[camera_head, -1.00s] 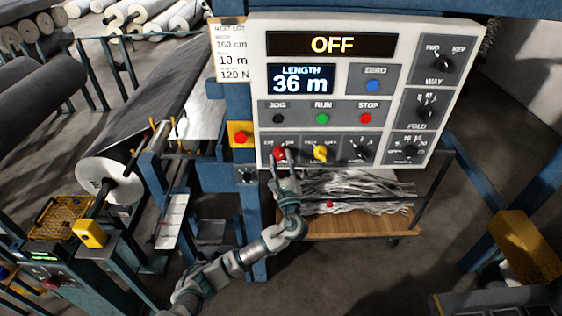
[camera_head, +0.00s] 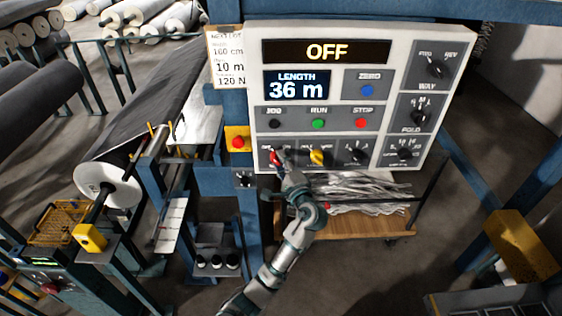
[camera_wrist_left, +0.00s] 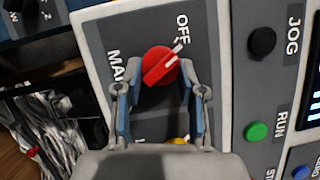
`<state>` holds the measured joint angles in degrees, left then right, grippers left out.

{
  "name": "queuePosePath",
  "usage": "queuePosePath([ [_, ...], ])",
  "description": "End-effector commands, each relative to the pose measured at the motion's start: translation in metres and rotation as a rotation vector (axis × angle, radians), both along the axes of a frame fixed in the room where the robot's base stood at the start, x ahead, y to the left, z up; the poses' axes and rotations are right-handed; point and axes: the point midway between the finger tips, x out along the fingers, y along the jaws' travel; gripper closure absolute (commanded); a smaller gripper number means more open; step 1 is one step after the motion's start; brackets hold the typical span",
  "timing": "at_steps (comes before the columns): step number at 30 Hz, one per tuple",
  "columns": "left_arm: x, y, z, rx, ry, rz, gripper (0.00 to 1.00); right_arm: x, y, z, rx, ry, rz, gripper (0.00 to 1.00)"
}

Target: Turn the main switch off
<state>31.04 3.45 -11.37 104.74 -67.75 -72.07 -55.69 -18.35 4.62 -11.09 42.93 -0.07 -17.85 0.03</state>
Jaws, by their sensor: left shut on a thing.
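The main switch is a red rotary knob (camera_head: 274,157) at the lower left of the white control panel (camera_head: 435,60). In the left wrist view the knob (camera_wrist_left: 158,66) has its white pointer toward the OFF label, above a MAIN label partly hidden by a finger. My left gripper (camera_head: 281,156) is shut on the knob, with one finger on each side of it; the fingers also show in the left wrist view (camera_wrist_left: 155,84). The panel's display (camera_head: 326,52) reads OFF. My right gripper is not in view.
A yellow knob (camera_head: 317,157) and a black knob (camera_head: 357,155) sit right of the switch. Black, green and red buttons are above. A red button on a yellow plate (camera_head: 237,141) is at the left. A wooden cart (camera_head: 350,225) with grey strips stands below.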

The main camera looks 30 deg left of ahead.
Motion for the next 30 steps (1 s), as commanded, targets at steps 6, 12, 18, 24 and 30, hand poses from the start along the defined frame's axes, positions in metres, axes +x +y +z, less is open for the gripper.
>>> queuePosePath([
  [6, -0.001, 0.001, 0.004, -0.114, -0.072, 0.002, 0.96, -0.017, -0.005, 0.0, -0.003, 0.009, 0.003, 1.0],
  [12, 0.0, 0.001, 0.003, -0.174, -0.108, 0.002, 0.96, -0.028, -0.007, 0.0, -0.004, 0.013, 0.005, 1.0],
  [18, 0.0, 0.001, 0.002, -0.2, -0.123, 0.002, 0.96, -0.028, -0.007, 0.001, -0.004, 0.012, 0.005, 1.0],
  [24, 0.0, 0.001, 0.001, -0.204, -0.124, 0.002, 0.96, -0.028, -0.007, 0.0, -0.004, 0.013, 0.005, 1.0],
  [30, 0.0, 0.001, 0.0, -0.205, -0.121, 0.003, 0.96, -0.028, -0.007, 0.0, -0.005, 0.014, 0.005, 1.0],
])
